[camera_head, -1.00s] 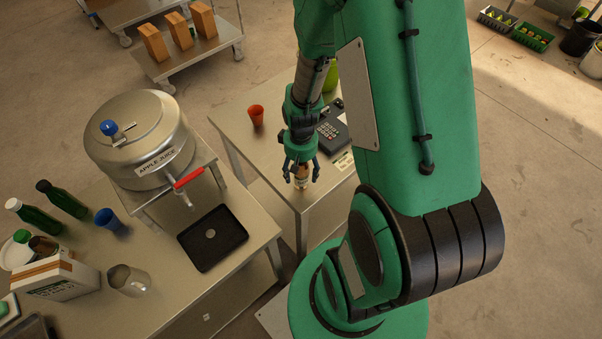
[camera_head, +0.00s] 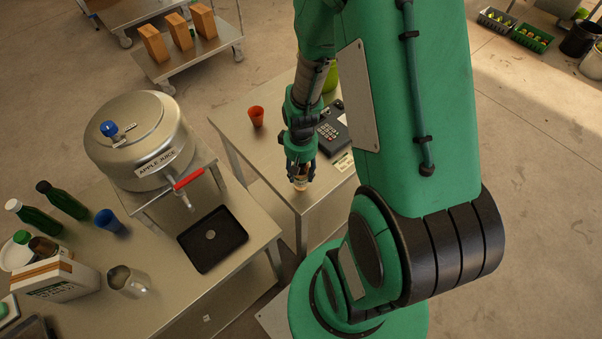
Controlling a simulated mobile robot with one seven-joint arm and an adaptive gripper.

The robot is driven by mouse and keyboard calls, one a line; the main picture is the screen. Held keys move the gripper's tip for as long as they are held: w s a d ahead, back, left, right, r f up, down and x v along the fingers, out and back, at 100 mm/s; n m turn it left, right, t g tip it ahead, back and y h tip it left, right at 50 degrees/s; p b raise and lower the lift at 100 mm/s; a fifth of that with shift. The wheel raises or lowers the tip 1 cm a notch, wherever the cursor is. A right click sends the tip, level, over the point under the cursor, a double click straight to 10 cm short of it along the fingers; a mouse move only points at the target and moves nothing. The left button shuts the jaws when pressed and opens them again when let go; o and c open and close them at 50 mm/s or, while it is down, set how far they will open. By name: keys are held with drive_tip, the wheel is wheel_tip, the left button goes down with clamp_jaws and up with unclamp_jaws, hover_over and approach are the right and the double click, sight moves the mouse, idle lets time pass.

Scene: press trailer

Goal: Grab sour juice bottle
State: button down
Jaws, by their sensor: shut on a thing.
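A small bottle (camera_head: 300,184) with an amber-brown body and a pale label stands near the front corner of the steel side table (camera_head: 268,157). My gripper (camera_head: 301,174) points down over it, and its fingers are shut around the bottle's upper part. The fingers hide most of the bottle. Its label text is too small to read. I cannot tell whether its base touches the table.
At left, another table holds the apple juice tank (camera_head: 140,138), a black tray (camera_head: 213,238), green bottles (camera_head: 67,199), a blue cup (camera_head: 108,220) and a metal jug (camera_head: 128,281).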

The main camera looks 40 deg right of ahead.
sight(301, 167)
drive_tip(key=shift+r, duration=0.1)
drive_tip(key=r, duration=0.3)
drive_tip(key=shift+s+a+r, duration=0.1)
drive_tip(key=shift+s+r, duration=0.1)
drive_tip(key=shift+r, duration=0.05)
drive_tip(key=s+a, duration=0.3)
drive_tip(key=s, duration=0.4)
drive_tip(key=s+a+r+p, duration=0.1)
drive_tip(key=s+a, duration=0.2)
drive_tip(key=s, duration=0.4)
drive_tip(key=shift+r, duration=0.15)
